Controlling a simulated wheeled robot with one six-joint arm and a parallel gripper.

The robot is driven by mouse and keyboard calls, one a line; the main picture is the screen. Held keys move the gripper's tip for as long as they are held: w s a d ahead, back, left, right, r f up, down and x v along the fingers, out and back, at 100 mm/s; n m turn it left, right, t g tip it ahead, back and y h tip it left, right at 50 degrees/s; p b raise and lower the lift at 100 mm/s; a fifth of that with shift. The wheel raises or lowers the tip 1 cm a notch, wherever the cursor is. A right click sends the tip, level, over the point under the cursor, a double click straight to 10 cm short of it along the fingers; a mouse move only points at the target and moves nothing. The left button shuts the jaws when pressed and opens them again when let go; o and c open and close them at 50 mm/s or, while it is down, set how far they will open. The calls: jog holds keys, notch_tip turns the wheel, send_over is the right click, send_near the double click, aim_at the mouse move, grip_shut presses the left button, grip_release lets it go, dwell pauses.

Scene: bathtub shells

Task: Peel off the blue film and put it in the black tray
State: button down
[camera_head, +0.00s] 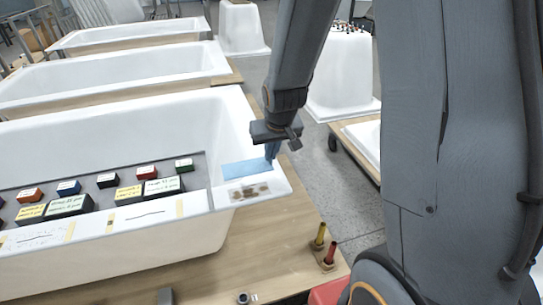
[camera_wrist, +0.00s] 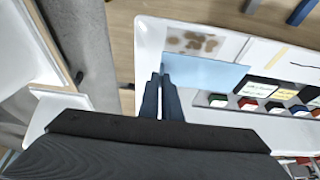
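The blue film (camera_head: 246,168) lies on the white tub's rim at its right corner, beside a stained patch (camera_head: 249,191). It shows as a flat light-blue strip in the wrist view (camera_wrist: 210,73). My gripper (camera_head: 271,157) points down at the film's right end. In the wrist view its two fingertips (camera_wrist: 161,76) are close together at the film's near short edge, with a narrow gap between the fingers. Whether the film's edge is pinched between them cannot be made out. I cannot clearly identify a black tray in either view.
A dark grey panel (camera_head: 203,172) across the tub holds several small coloured and labelled boxes. Red and yellow handled tools (camera_head: 325,245) stand on the wooden bench (camera_head: 262,235) at the lower right. Other white tubs (camera_head: 120,74) stand behind. Grey floor is open to the right.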

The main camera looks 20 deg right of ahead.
jog(key=shift+r+p, duration=3.35)
jog(key=shift+r, duration=0.85)
jog(key=shift+d, duration=0.1)
